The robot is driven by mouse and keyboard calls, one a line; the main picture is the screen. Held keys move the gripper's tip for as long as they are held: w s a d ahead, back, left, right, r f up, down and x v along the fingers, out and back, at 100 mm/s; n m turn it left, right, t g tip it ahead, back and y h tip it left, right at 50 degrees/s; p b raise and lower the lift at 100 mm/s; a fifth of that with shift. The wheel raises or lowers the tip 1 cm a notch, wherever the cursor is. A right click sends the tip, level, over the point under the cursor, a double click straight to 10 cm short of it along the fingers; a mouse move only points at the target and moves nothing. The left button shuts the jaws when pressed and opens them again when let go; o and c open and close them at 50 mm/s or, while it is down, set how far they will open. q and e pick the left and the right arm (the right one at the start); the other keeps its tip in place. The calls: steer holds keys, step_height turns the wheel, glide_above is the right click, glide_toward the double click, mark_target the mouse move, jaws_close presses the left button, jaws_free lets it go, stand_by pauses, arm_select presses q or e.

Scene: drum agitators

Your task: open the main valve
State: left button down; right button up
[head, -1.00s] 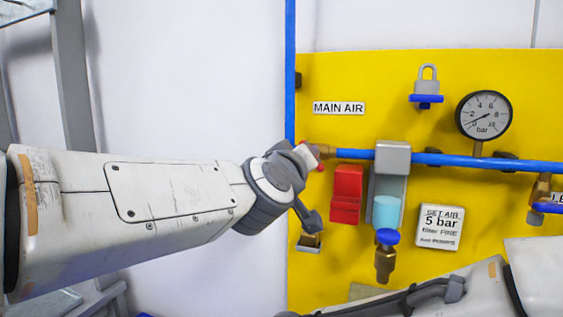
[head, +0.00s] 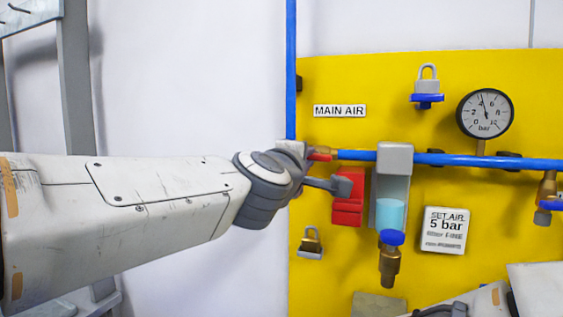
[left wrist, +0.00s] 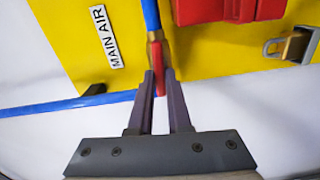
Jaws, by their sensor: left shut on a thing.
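The main valve has a red handle (head: 320,157) and a brass body at the left end of the blue pipe, below the MAIN AIR label (head: 340,110). In the left wrist view the red handle (left wrist: 159,75) lies between the two fingers of my left gripper (left wrist: 160,78), which is shut on it. There the handle runs roughly in line with the blue pipe (left wrist: 151,14). In the head view my left wrist hides most of the fingers. The pressure gauge (head: 485,114) has its needle near 4. My right gripper is not in view.
The yellow panel (head: 400,75) also carries a red block (head: 348,200), a filter with a light-blue bowl (head: 391,214), a padlock (head: 428,84) and a brass padlock (head: 311,242). A SET AIR 5 bar sign (head: 445,230) sits at the right.

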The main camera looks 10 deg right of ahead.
arm_select(q)
steer(key=shift+f+n, duration=0.1)
steer(key=shift+n, duration=0.5)
steer(key=c, duration=0.9)
jaws_free()
steer(key=shift+o, duration=0.2)
steer(key=v, duration=1)
steer(key=shift+s+a, duration=0.2)
